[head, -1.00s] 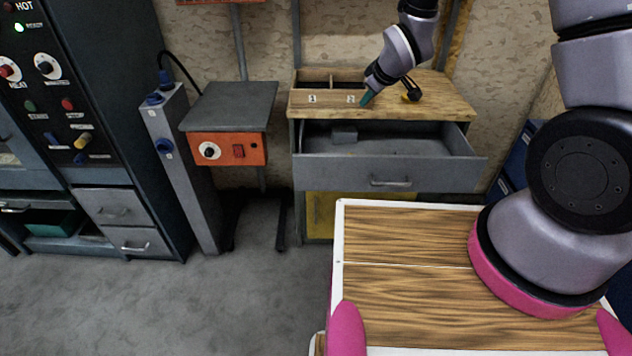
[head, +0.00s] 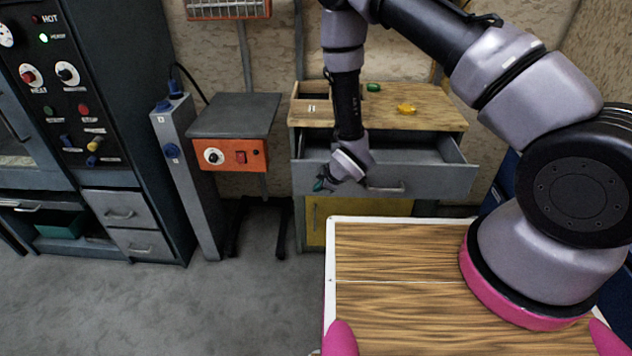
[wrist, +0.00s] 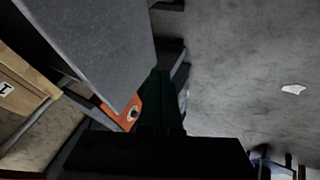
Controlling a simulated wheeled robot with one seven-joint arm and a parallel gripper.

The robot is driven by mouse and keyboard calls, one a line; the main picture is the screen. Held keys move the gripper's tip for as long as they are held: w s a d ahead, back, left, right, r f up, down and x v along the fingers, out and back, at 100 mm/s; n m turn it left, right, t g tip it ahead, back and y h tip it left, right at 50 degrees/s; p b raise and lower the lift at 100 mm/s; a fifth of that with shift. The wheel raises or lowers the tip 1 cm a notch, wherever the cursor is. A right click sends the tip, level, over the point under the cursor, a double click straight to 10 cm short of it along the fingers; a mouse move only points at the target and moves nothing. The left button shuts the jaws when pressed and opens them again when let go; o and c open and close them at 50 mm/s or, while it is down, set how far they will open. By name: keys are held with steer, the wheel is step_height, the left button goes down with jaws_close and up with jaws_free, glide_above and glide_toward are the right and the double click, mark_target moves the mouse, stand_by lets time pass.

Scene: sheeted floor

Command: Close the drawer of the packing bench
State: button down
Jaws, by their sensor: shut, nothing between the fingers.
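The packing bench (head: 440,118) has a wooden top and stands against the back wall. Its grey drawer (head: 430,184) is pulled open, with the inside showing behind the front panel and a bar handle (head: 385,188) on that panel. My gripper (head: 320,184) is shut and empty, with teal fingertips. In the head view it overlaps the left part of the drawer front, left of the handle. I cannot tell whether it touches the panel. In the wrist view the dark green fingers (wrist: 163,100) are together, and the drawer front is not clearly visible.
A yellow item (head: 406,109) and a green item (head: 373,87) lie on the bench top. Left of the bench stand an orange control box (head: 226,155) under a grey plate (head: 235,115), a grey post (head: 187,180) and a dark cabinet (head: 105,30). The floor (head: 240,300) in front is clear.

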steer(key=w, duration=0.1)
steer(key=w+f, duration=0.1)
steer(key=w, duration=0.1)
steer(key=w+a+f, duration=0.1)
steer(key=shift+w, duration=0.7)
